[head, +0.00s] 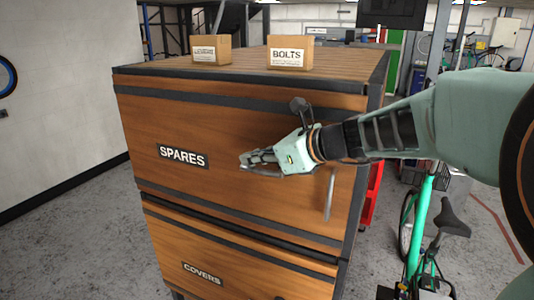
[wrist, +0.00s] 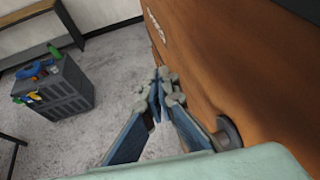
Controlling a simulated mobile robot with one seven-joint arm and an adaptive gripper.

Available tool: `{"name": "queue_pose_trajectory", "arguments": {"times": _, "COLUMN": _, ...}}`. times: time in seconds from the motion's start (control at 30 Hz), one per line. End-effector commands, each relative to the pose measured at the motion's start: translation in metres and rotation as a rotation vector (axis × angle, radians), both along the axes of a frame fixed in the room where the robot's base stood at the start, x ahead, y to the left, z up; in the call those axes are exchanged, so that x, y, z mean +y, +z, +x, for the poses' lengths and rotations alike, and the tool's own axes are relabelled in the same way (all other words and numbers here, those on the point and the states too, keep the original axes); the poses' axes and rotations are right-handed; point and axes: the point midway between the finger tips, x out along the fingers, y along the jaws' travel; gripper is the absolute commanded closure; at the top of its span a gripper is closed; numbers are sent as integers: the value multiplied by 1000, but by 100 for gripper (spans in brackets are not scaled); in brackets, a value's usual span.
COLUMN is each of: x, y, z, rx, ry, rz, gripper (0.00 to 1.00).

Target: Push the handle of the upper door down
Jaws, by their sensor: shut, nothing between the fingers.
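The upper door (head: 225,125) of a wooden cabinet carries a SPARES label and looks closed. Its handle (head: 329,195) is a grey bar near the door's right edge, pointing nearly straight down. My gripper (head: 244,161) is shut and empty in front of the door, left of the handle and a little above it, pointing left. In the wrist view my gripper (wrist: 163,86) shows its fingertips together alongside the wooden door face (wrist: 220,70). A dark round part, perhaps the handle's base, shows there at the right of the fingers. I cannot tell whether the gripper touches the door.
The lower door (head: 215,250) is labelled COVERS. A BOLTS box (head: 290,53) and another small box (head: 210,50) stand on the cabinet top. A green bike (head: 422,225) stands at right. In the wrist view, a grey crate (wrist: 55,95) with tools stands on open floor.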

Motion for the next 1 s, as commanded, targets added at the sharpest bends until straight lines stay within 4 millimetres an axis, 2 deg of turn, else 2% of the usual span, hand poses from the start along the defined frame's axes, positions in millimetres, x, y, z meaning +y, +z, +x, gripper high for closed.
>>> {"name": "queue_pose_trajectory", "arguments": {"times": 0.37, "x": 0, "y": 0, "z": 0, "rx": 0, "ry": 0, "rz": 0, "gripper": 100}}
{"name": "queue_pose_trajectory", "arguments": {"times": 0.47, "x": 0, "y": 6, "z": 0, "rx": -2, "ry": 0, "rz": -1, "gripper": 100}}
{"name": "queue_pose_trajectory", "arguments": {"times": 0.57, "x": 0, "y": 20, "z": 1, "rx": -5, "ry": 0, "rz": -1, "gripper": 100}}
{"name": "queue_pose_trajectory", "arguments": {"times": 0.83, "x": 0, "y": 72, "z": 1, "rx": -5, "ry": 0, "rz": -1, "gripper": 100}}
{"name": "queue_pose_trajectory", "arguments": {"times": 1.0, "x": 0, "y": 93, "z": 1, "rx": -3, "ry": 0, "rz": -2, "gripper": 100}}
